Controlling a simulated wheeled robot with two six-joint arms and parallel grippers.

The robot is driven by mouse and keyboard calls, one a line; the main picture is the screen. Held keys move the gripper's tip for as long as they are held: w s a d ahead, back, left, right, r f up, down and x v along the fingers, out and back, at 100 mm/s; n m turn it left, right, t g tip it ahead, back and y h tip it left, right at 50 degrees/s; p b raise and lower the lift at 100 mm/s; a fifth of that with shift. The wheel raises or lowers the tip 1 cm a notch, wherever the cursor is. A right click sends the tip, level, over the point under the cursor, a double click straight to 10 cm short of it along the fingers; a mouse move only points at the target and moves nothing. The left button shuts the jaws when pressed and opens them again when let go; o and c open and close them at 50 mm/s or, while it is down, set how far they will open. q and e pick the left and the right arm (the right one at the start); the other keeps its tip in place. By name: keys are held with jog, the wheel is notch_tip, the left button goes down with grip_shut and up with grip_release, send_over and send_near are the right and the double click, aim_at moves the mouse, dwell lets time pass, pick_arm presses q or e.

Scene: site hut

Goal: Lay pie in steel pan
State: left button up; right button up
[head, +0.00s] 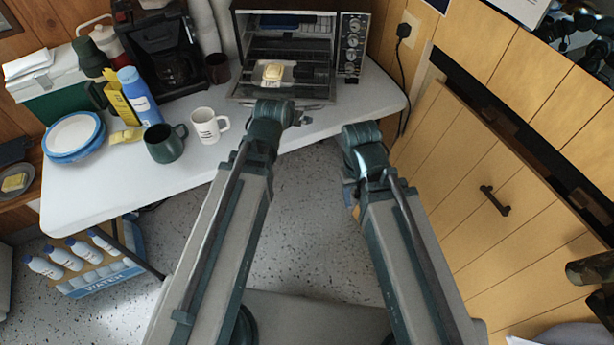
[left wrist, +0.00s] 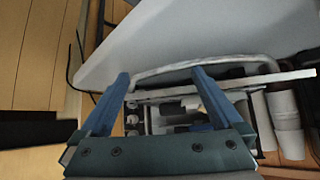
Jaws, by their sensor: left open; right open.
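A pale yellow block, perhaps the pie (head: 273,71), sits on a light square piece at the mouth of the toaster oven. A round grey dish, perhaps the steel pan (head: 30,173), is at the far left with a yellow piece on it. My left gripper (head: 300,118) is at the front edge of the lowered oven door (head: 245,91). In the left wrist view its fingers (left wrist: 160,78) are apart, near the curved door handle (left wrist: 235,62); contact is unclear. My right gripper (head: 350,192) hangs low before the table, mostly hidden by its arm, and holds nothing visible.
A white mug (head: 206,128), dark green mug (head: 161,146), blue bottle (head: 137,92) and blue-rimmed plates (head: 72,134) stand on the white table (head: 90,190), left of the oven (head: 354,45). A coffee maker (head: 165,50) is behind. Water bottles (head: 65,258) stand below.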

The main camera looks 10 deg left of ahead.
pick_arm(q)
jog(key=s+d+f+m+g, duration=0.1)
jog(key=s+d+f+g, duration=0.1)
jog(key=s, duration=0.4)
jog(key=s+d+f+g+y, duration=0.1)
jog(key=s+d+f+g, duration=0.1)
jog(key=s, duration=0.5)
jog(key=s+d+f+m+g+y, duration=0.1)
jog(key=s+d+f+g, duration=0.1)
jog(key=s+g, duration=0.3)
jog(key=shift+s+d+m, duration=0.3)
jog(key=shift+s+d, duration=0.6)
notch_tip(320, 180, up, 10)
jog(key=p, duration=1)
jog(key=shift+r, duration=0.15)
